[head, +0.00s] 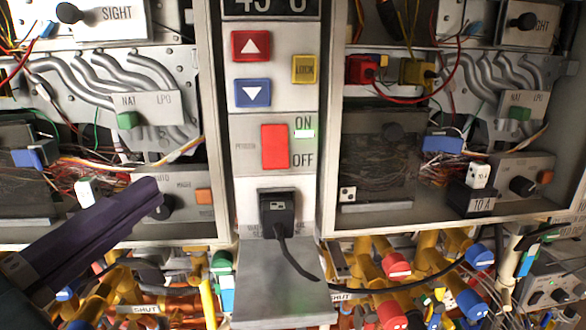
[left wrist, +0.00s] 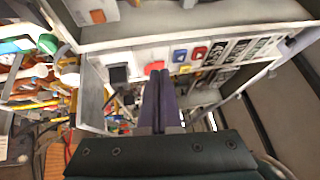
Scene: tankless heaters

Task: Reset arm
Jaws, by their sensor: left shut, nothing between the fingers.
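My left gripper (head: 152,186) comes in from the lower left of the head view, in front of the left heater's lower part. Its dark purple fingers lie together, shut and empty. In the left wrist view the shut fingers (left wrist: 159,78) point at the control panel and are apart from anything I can make out. The red power switch (head: 274,146) is on the centre panel, beside the ON and OFF labels, with a lit green-white light (head: 304,133) by ON. My right gripper is not in either view.
A black plug (head: 277,213) with a hanging cable sits below the switch. Red up (head: 251,46), blue down (head: 253,93) and yellow lock (head: 305,69) buttons are above. Open heater cabinets flank the panel. Yellow pipes with red valve handles (head: 397,265) crowd the space below.

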